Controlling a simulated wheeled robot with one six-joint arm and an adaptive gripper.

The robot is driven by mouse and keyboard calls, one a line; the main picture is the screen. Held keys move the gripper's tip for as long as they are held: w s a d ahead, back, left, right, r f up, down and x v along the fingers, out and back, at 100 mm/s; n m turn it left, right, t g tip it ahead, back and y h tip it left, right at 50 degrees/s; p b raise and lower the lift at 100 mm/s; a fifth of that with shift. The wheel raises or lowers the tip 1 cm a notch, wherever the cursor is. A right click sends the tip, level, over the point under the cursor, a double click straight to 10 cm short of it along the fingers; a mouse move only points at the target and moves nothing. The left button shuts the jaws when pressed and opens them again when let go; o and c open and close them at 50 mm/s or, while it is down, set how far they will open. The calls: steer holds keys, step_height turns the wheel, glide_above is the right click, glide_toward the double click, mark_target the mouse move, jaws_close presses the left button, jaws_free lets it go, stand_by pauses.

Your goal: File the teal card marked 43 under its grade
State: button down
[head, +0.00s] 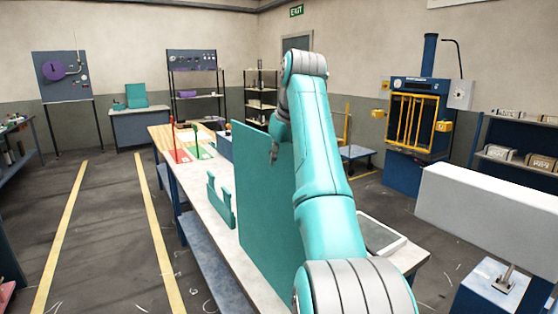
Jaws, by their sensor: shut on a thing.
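My teal and grey arm rises from the lower right, bends at the top and comes down behind its own upper link. No mark 43 is readable on any surface, and I cannot tell which thing is the card. A teal notched piece (221,203) stands at the bench's left edge. A red upright piece (178,150) and a green one (199,146) stand farther back on the bench.
A dark blue box (225,147) sits behind the panel. A flat grey tray (378,236) lies at the near right of the bench. A white block (490,222) stands at right. Open floor with yellow lines (157,230) lies left of the bench.

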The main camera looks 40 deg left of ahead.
mark_target(286, 153)
steer(key=shift+f, duration=0.1)
steer(key=shift+f, duration=2.1)
steer(key=c, duration=1.1)
jaws_free()
steer(key=shift+v, duration=3.7)
